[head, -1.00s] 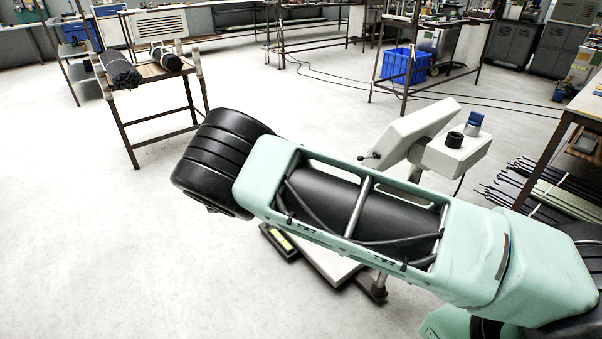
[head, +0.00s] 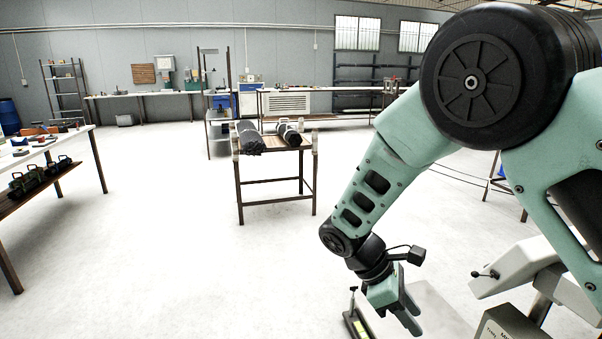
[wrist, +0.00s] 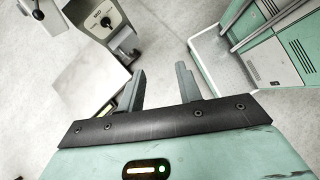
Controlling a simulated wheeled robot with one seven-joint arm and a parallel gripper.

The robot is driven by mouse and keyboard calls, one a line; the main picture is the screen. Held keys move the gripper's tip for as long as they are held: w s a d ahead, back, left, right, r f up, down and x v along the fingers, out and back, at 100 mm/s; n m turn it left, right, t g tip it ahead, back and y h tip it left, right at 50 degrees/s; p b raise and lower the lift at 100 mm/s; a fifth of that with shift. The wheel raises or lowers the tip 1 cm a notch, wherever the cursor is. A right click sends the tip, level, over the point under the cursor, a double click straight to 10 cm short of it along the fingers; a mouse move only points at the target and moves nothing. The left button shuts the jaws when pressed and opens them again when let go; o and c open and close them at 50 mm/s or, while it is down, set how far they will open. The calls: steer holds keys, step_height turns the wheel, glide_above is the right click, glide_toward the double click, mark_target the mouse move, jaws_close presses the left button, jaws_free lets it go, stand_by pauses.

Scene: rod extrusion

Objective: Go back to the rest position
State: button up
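My gripper (head: 408,318) hangs low at the end of my bent arm in the head view, pointing down near the floor-standing machine. In the wrist view its two fingers (wrist: 161,88) stand apart with nothing between them, so it is open and empty. The pale machine (head: 520,268) stands at the lower right of the head view, partly hidden by my arm. Its grey head with a dial also shows in the wrist view (wrist: 98,20), to the left of and apart from the fingers.
A workbench with tools (head: 50,150) stands at the left. Long benches (head: 140,95) line the back wall. The floor (head: 150,270) between them is clear.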

steer(key=s+a+r+m+t+y, duration=0.1)
steer(key=s+a+r+m+y, duration=0.1)
steer(key=s+r, duration=0.2)
steer(key=s+a+r+m+t+y+p, duration=0.1)
steer(key=s+a+r+m+y, duration=0.1)
steer(key=s, duration=0.8)
steer(key=s+a+r+m+y+p, duration=0.1)
steer(key=s+a+r+m+y, duration=0.1)
steer(key=s+r, duration=0.4)
steer(key=shift+s+m+t+y, duration=0.4)
steer(key=shift+s+m+y, duration=0.15)
steer(key=shift+y, duration=0.45)
steer(key=shift+a, duration=0.1)
